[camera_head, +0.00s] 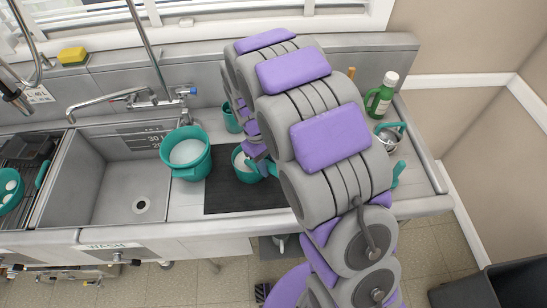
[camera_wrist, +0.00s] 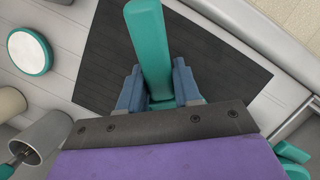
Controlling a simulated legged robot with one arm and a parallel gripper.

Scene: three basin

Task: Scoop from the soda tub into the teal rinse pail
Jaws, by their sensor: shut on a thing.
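A teal pail-like vessel (camera_head: 174,170) with a white fill stands on the counter between the sink and the dark mat. I cannot tell whether it is the soda tub or the rinse pail. A smaller teal vessel (camera_head: 239,168) with white inside shows over the mat, partly behind my arm. A teal cup-like vessel (camera_head: 232,119) stands behind it. A round white surface with a teal rim (camera_wrist: 30,52) shows left of the mat in the wrist view.
The sink basin (camera_head: 115,185) is at left, with a faucet (camera_head: 105,97) over it. The dark mat (camera_head: 225,195) has bare space in front. At right stand a green bottle (camera_head: 380,99) and a metal pot (camera_head: 388,141). A yellow sponge (camera_head: 72,56) lies on the back ledge.

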